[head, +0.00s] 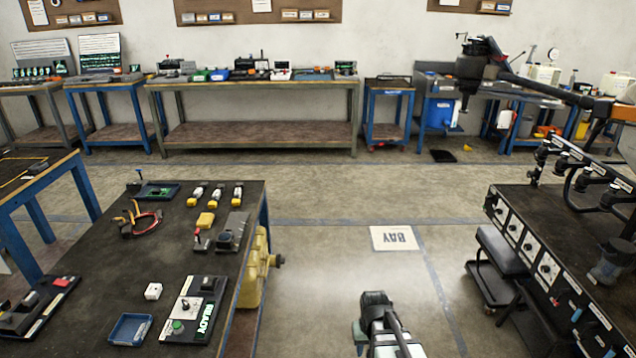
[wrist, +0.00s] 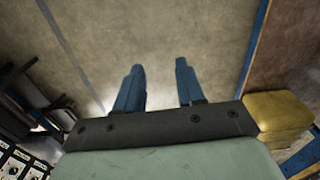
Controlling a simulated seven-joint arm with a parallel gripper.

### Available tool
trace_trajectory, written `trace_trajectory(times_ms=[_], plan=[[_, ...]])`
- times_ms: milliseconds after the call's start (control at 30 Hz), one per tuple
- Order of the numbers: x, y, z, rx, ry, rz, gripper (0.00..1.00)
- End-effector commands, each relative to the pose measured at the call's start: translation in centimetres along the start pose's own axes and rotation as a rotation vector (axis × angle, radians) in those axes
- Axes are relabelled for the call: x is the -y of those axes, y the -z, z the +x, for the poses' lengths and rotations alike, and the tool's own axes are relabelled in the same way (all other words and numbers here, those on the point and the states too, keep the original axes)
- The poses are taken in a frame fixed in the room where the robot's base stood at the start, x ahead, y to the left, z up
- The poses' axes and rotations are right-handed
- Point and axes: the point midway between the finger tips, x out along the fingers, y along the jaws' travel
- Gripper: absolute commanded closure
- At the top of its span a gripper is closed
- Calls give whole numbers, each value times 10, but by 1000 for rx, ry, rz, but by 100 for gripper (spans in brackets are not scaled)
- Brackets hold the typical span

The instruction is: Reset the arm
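My gripper (wrist: 160,70) shows in the wrist view with its two blue-grey fingers apart and nothing between them. Bare concrete floor (wrist: 165,30) lies beyond the fingertips. In the head view my arm (head: 385,325) rises at the bottom centre, in the gap between the left workbench and the right console. The fingers cannot be made out there.
The dark workbench (head: 110,265) on the left carries small parts, a blue tray (head: 129,329) and a READY panel (head: 192,312). A yellow body (head: 252,280) sits at its right side. A control console (head: 545,255) stands right. The floor between is clear around the BAY sign (head: 394,238).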

Motion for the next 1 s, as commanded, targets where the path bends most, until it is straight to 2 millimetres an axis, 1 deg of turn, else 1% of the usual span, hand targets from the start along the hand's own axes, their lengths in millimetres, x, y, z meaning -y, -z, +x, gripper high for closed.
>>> trace_trajectory(times_ms=[33, 133, 167, 200, 367, 567, 800, 867, 1000], plan=[[-9, -14, 1, 2, 0, 19, 62], [-25, -31, 4, 1, 0, 52, 62], [-26, -33, 7, 5, 0, 55, 62], [-24, -35, 14, 19, 0, 51, 62], [-23, -53, 36, 66, 1, 50, 62], [-21, -85, 69, 141, 3, 50, 62], [-19, -142, 116, 261, 6, 50, 62], [-18, -158, 127, 291, 7, 50, 62], [-16, -194, 150, 362, 8, 51, 62]])
